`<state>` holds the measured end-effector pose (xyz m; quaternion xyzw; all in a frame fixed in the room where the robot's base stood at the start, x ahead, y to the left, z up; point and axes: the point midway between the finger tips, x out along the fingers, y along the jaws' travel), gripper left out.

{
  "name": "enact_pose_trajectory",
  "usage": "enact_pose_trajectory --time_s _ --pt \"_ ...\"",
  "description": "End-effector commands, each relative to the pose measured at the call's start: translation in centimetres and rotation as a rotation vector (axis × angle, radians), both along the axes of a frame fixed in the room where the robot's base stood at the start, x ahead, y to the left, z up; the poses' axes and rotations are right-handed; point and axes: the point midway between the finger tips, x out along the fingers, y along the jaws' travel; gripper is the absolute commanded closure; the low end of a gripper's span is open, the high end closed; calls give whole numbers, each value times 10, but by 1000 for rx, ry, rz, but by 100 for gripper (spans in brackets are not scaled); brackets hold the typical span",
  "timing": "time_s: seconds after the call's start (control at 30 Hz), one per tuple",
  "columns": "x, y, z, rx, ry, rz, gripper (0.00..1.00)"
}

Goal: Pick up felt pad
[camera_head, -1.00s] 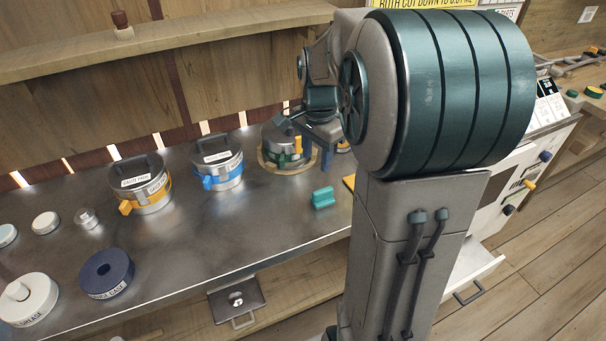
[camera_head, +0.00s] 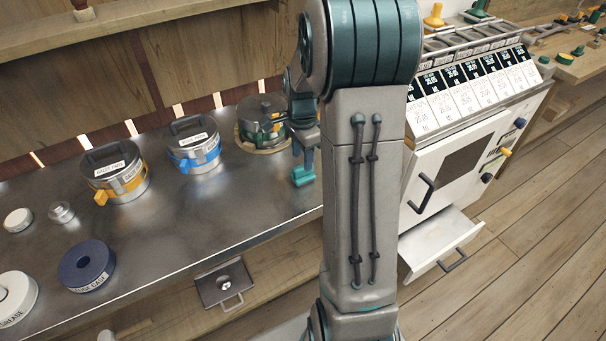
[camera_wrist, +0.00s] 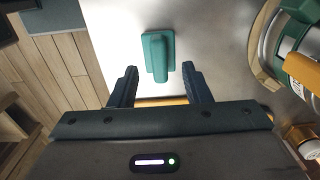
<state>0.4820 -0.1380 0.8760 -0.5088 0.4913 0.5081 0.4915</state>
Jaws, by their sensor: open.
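A small teal pad with a raised grip (camera_wrist: 158,52), which I take to be the felt pad, lies on the metal counter. It also shows in the head view (camera_head: 303,177), just below my gripper and partly covered by it. In the wrist view my gripper (camera_wrist: 158,84) is open and empty. Its two dark fingers sit left and right of the pad's near end, which lies in line with the gap between them. Whether the fingers are at the pad's height is hard to tell.
A lidded glass bin (camera_head: 262,121) stands close to the gripper, at right in the wrist view. Bins with blue (camera_head: 194,152) and orange (camera_head: 116,178) clasps stand farther left. The counter edge is near the pad. A drawer (camera_head: 440,240) is open at right.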

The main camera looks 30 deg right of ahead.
Motion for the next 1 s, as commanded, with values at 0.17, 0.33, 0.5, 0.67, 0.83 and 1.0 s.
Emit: enact_pose_trajectory --time_s 0.17,0.33,0.5,0.67,0.83,1.0 --pt "-2 -2 -29 2 4 -1 56" --pt "-1 -1 -43 1 1 0 56" --pt "-1 -2 -44 0 0 0 56" --pt "-1 -2 -44 0 1 0 87" --pt "-1 -2 -43 0 0 0 100" --pt "-1 -2 -43 0 0 0 100"
